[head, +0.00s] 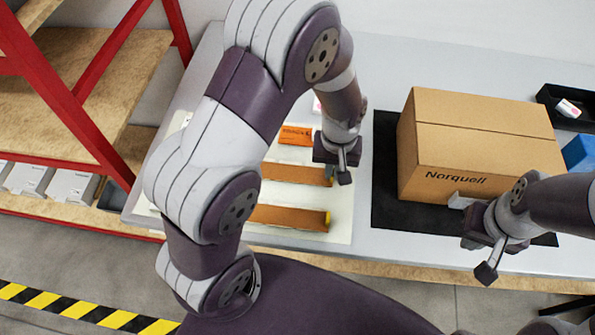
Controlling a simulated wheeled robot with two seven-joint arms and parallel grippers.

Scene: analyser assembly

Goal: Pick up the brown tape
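I cannot pick out a brown tape with certainty. Two long orange-brown items with small yellow ends lie on a white mat (342,228): an upper one (292,173) and a lower one (292,217). My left arm hides their left ends and part of the mat. My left gripper (337,172) points down by the right end of the upper item. Whether it touches that item, and how wide its fingers are, is unclear. My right gripper (477,257) is at the table's front edge, below the cardboard box, with its fingers apart and nothing visible between them.
A closed cardboard box (480,145) marked Norquell stands on a black mat (384,195). An orange packet (296,135) lies behind the long items. A black tray (556,95) and a blue bin (580,153) are at the right. A red-framed shelf (75,100) stands left.

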